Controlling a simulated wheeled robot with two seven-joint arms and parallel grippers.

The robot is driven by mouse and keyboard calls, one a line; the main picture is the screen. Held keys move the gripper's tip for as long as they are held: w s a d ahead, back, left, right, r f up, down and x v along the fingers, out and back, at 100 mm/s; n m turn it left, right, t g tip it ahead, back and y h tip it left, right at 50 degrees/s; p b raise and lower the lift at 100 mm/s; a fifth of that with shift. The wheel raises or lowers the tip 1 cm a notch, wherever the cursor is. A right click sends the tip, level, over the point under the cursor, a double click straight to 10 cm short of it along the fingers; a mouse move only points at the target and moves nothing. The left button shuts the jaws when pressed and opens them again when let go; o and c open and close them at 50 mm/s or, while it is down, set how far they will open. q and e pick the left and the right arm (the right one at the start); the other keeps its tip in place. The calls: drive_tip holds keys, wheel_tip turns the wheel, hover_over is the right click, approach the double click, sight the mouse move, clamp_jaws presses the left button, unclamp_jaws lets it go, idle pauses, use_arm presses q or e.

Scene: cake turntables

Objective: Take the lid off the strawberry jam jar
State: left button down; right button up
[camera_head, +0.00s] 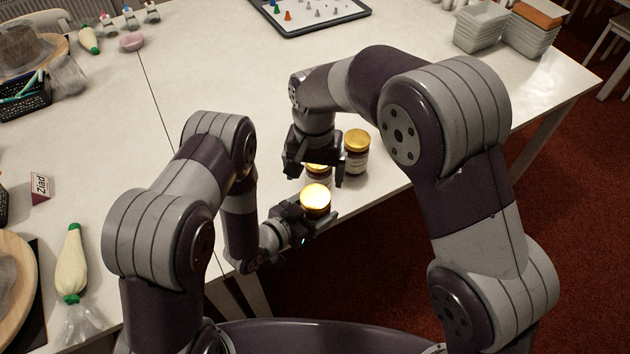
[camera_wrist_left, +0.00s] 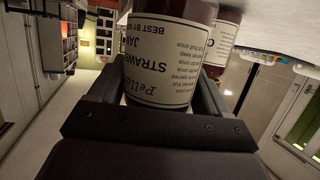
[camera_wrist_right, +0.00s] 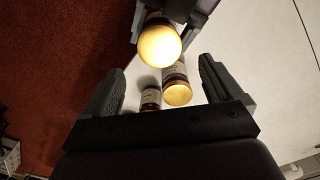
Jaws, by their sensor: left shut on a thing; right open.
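The strawberry jam jar (camera_head: 316,207) has a gold lid and stands upright in my left gripper (camera_head: 312,219), at the table's front edge. In the left wrist view its white label (camera_wrist_left: 160,60) reads "STRAW… JAM", and the fingers close on both sides of it. My right gripper (camera_head: 318,168) is open and empty, pointing down above and just behind this jar. In the right wrist view the jar's gold lid (camera_wrist_right: 159,46) lies between and beyond the open fingers, apart from them. The lid is on the jar.
Two more gold-lidded jars stand on the table: one (camera_head: 318,176) close behind the held jar, partly hidden by my right gripper, and one (camera_head: 356,151) to its right. A piping bag (camera_head: 72,262) lies far left. A tray (camera_head: 311,27) and stacked containers (camera_head: 481,27) are at the back.

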sight(315, 196)
drive_tip(key=shift+r+m, duration=0.3)
drive_tip(key=shift+m, duration=0.2)
wheel_tip(315, 196, down, 8)
drive_tip(key=shift+r, duration=0.15)
drive_tip(key=c, duration=1.1)
drive_tip(key=n, duration=0.2)
drive_tip(key=shift+n, duration=0.4)
drive_tip(key=shift+r, duration=0.25)
drive_tip(key=shift+r, duration=0.85)
